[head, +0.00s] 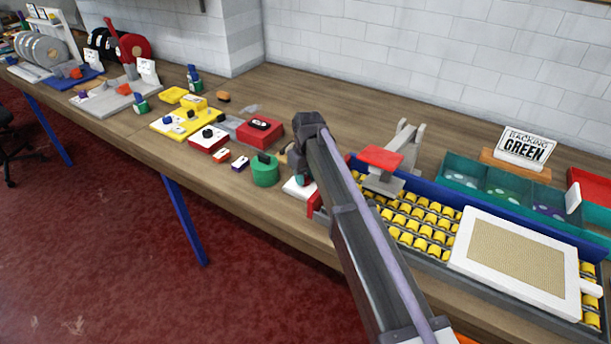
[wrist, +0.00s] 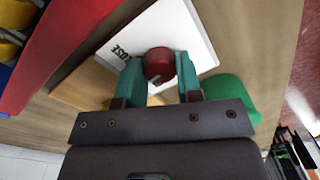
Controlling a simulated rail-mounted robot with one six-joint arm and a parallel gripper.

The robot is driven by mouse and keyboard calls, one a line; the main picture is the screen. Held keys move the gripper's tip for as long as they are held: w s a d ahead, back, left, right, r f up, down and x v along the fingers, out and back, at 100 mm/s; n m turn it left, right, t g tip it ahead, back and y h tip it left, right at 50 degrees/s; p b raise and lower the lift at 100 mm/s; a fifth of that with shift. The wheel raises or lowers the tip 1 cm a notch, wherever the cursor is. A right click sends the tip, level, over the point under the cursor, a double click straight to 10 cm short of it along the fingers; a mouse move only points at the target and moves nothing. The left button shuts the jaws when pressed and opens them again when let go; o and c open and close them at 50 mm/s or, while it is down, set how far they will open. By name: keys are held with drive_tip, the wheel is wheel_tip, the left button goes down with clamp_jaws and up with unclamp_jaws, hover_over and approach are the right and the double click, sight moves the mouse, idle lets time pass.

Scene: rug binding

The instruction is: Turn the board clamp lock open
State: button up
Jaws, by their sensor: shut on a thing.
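The board clamp lock appears to be the round dark red knob (wrist: 158,62) on a white plate in the wrist view. A small white mark shows at the knob's lower edge. My gripper (wrist: 160,68) has its two teal fingers on either side of the knob and is shut on it. In the head view my arm hides the knob; a corner of the white plate (head: 296,188) shows beside my gripper (head: 301,179).
A conveyor-like bed of yellow rollers (head: 412,218) holds a white-framed board (head: 515,252) on the right. A grey clamp with a red pad (head: 381,158) stands at its left end.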

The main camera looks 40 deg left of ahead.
sight(306, 176)
drive_tip(key=n, duration=0.7)
idle(0.6)
drive_tip(key=o, duration=0.9)
drive_tip(key=shift+o, duration=0.2)
wheel_tip(306, 176, up, 11)
drive_tip(key=p, duration=1.1)
drive_tip(key=shift+w, duration=0.25)
drive_tip(key=shift+a+f, duration=0.1)
drive_tip(key=shift+f, duration=0.05)
